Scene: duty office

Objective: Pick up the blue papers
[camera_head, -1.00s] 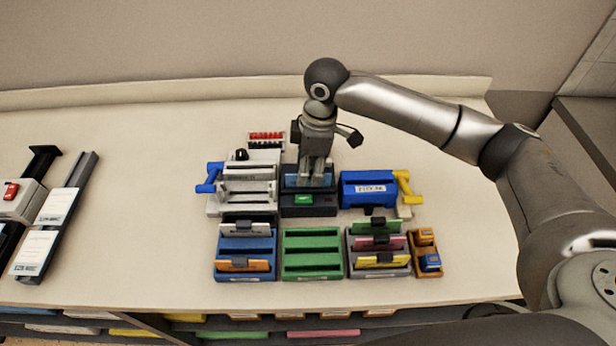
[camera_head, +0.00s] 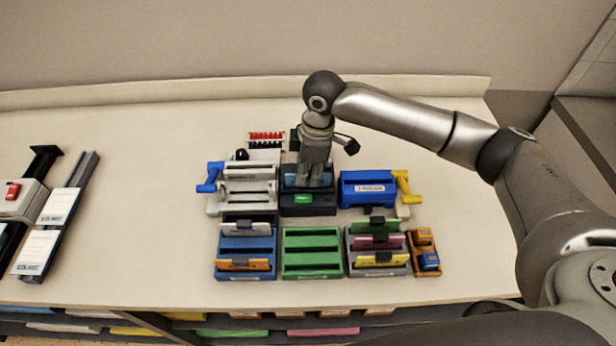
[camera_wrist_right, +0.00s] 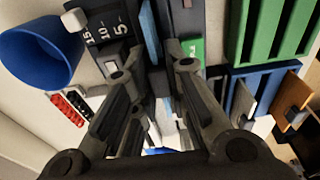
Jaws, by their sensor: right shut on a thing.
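The blue papers (camera_head: 291,181) show as a small blue edge in the slot of a dark machine (camera_head: 310,211) with a green button, in the middle of the worktop. My right gripper (camera_head: 310,184) points down over this machine and is shut on the blue papers. In the right wrist view a blue strip (camera_wrist_right: 150,30) shows beside the fingertips (camera_wrist_right: 172,48). The fingers hide much of the papers, so I cannot tell how deep they sit. My left gripper is not in view.
A white machine with a blue handle (camera_head: 207,178) stands left, a blue box with a yellow crank (camera_head: 404,186) right. The worktop between these and the left-hand equipment is clear.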

